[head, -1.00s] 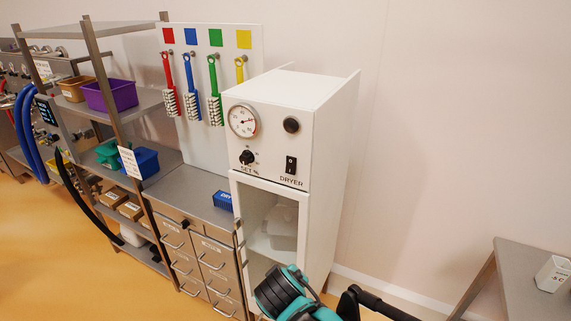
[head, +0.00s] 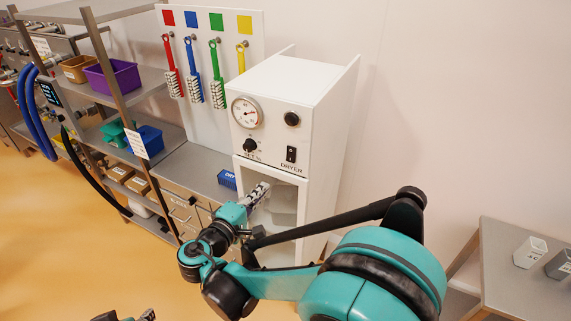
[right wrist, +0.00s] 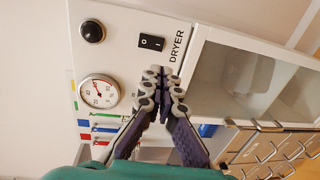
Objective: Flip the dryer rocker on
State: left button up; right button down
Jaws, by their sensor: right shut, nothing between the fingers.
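The white dryer (head: 318,88) stands against the wall, with a black rocker (head: 291,154) on its front above the DRYER label. In the right wrist view the rocker (right wrist: 152,42) shows light I and O marks; which side is pressed I cannot tell. My right gripper (head: 262,190) is shut and empty, in front of the dryer's lower window and below the rocker. In the right wrist view its fingertips (right wrist: 162,78) are together, just below the rocker in the picture; no contact shows. Part of my left gripper (head: 147,315) shows at the bottom edge; its jaws are unclear.
A dial gauge (head: 246,112), a SET knob (head: 250,146) and a round black knob (head: 292,119) share the dryer's panel. Brushes hang on a white board (head: 202,112) to the left. A grey table (head: 500,270) with containers stands at the right.

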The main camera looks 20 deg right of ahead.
aim_at(290, 162)
jog(key=x, duration=1.4)
jog(key=shift+d, duration=0.1)
jog(key=shift+w+d+f+b, duration=0.2)
jog(key=shift+d+f+b, duration=0.1)
jog(key=shift+b, duration=0.25)
jog(key=shift+r, duration=0.2)
jog(key=shift+a+f, duration=0.1)
jog(key=shift+f, duration=0.05)
